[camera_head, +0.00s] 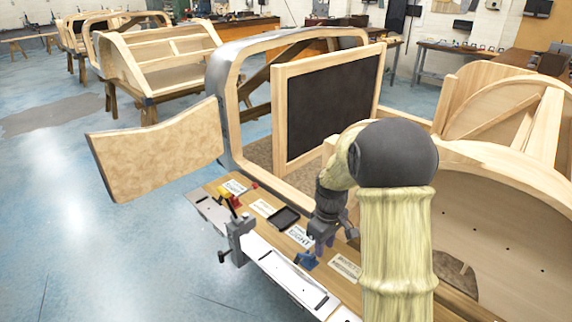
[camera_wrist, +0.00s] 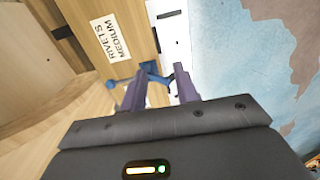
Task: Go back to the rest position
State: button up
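My gripper (camera_head: 321,246) hangs over the narrow wooden sill board of the nearest bodyframe in the head view, reached by my arm from the right. In the wrist view its two purple fingers (camera_wrist: 161,80) stand apart, with nothing visible held between them. A blue tool (camera_wrist: 152,76) lies on the board just beyond the fingertips. It also shows in the head view (camera_head: 307,261), just below my gripper. I cannot tell whether the fingers touch it.
The wooden bodyframe (camera_head: 277,105) with a dark door panel (camera_head: 334,103) stands close behind. A label reading "RIVETS MEDIUM" (camera_wrist: 111,38), a dark tray (camera_head: 285,217) and a grey clamp (camera_head: 238,240) are on the board. The blue floor at left is open.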

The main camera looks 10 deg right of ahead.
jog(key=s+a+r+m+t+p, duration=0.1)
jog(key=s+a+r+m+p, duration=0.1)
jog(key=s+r, duration=0.3)
jog(key=s+a+r+m+t+p, duration=0.1)
jog(key=s+r+m+p, duration=0.3)
jog(key=s, duration=0.8)
jog(key=shift+a+r+m, duration=0.6)
jog(key=shift+r, duration=0.1)
